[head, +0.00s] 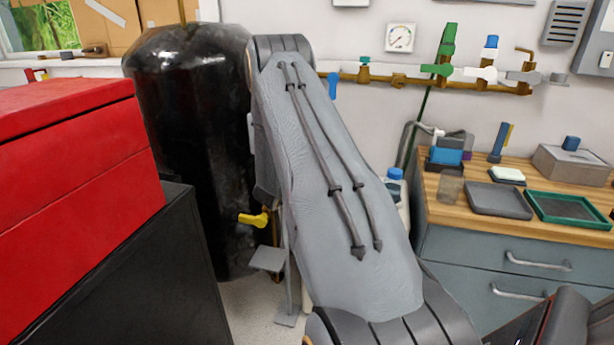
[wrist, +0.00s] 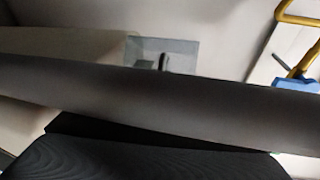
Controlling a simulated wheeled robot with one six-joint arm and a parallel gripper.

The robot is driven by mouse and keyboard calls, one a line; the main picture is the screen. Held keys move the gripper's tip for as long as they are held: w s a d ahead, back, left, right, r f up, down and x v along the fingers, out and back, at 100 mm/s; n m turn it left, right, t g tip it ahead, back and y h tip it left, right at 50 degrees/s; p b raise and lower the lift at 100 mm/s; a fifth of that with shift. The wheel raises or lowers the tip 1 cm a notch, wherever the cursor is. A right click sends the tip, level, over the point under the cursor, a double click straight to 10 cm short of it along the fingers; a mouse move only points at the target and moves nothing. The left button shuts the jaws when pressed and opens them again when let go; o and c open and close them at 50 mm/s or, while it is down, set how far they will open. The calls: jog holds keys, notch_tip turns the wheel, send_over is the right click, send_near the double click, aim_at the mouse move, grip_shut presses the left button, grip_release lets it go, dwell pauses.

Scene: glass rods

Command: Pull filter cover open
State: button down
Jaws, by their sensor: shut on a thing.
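In the wrist view a broad, smooth dark grey bar (wrist: 160,98) crosses the whole picture, sloping slightly down to the right; it looks like part of the filter cover, though its full shape is out of frame. My gripper (wrist: 145,140) shows as a black ribbed part at the bottom, right against the bar and shut on it. The fingertips are hidden, so the exact hold does not show. In the head view my grey arm link fills the middle and hides my gripper and the cover.
A large black tank (head: 185,150) stands left of my arm, beside a red box (head: 75,150) on a black cabinet (head: 125,270). A wooden-topped bench (head: 450,190) with trays stands at right. Brass pipes and valves (head: 440,80) run along the wall.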

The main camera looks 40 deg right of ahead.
jog(key=shift+s+f, duration=0.1)
jog(key=c, duration=1.8)
grip_release()
jog(key=shift+c, duration=0.2)
jog(key=v, duration=0.8)
jog(key=shift+b, duration=0.3)
jog(key=shift+d, duration=0.1)
